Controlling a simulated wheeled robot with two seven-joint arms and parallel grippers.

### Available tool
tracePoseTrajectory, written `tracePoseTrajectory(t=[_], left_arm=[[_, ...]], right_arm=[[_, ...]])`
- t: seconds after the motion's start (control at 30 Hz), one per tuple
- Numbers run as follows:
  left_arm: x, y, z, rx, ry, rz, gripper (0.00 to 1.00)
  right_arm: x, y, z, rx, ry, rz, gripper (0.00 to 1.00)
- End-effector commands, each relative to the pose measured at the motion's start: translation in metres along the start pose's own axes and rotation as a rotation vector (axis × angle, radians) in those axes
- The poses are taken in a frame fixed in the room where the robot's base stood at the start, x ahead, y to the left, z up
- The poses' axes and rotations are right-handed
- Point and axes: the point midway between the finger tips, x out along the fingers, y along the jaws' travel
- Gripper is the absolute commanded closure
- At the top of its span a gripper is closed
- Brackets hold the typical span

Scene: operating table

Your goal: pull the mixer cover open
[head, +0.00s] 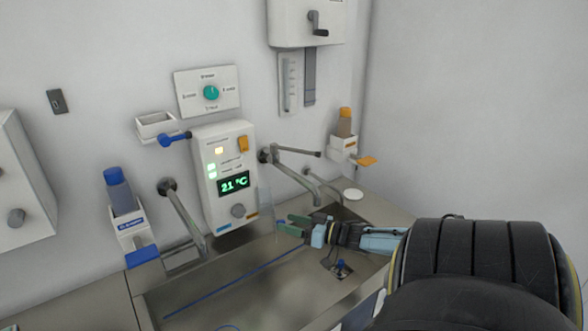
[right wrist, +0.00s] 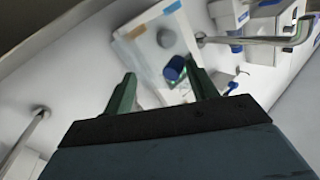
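The mixer unit (head: 225,165) is a white wall box with a green "21 °C" display (head: 234,184), an orange switch (head: 243,144) and a grey knob (head: 238,211). A faint clear panel (head: 265,201) shows by its lower right side; I cannot tell whether this is the cover. My right gripper (head: 285,224) has green fingers, spread apart, over the sink just right of and below the unit. In the right wrist view the open fingers (right wrist: 160,70) point at the unit's face (right wrist: 148,48), with nothing visibly held. My left gripper is not in view.
Metal spouts flank the unit, left (head: 185,215) and right (head: 285,152). A steel sink (head: 290,290) lies below, with a blue line across it. Dispensers with blue (head: 118,190) and orange (head: 345,122) caps hang on the wall. The sink's left part is clear.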

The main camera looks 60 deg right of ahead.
Motion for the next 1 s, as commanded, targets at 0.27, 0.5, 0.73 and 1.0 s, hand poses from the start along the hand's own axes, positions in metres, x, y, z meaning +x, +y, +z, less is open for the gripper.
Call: tracePoseTrajectory(t=[0.27,0.5,0.73,1.0], left_arm=[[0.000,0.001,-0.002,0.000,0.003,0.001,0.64],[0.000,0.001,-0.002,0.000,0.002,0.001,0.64],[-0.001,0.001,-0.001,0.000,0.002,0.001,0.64],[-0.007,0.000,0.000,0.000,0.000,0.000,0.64]], right_arm=[[0.006,0.006,-0.014,-0.004,0.022,0.015,0.59],[0.006,0.006,-0.014,-0.004,0.023,0.015,0.59],[0.003,0.006,-0.014,-0.003,0.021,0.015,0.59],[-0.034,0.003,-0.010,-0.002,0.012,0.012,0.59]])
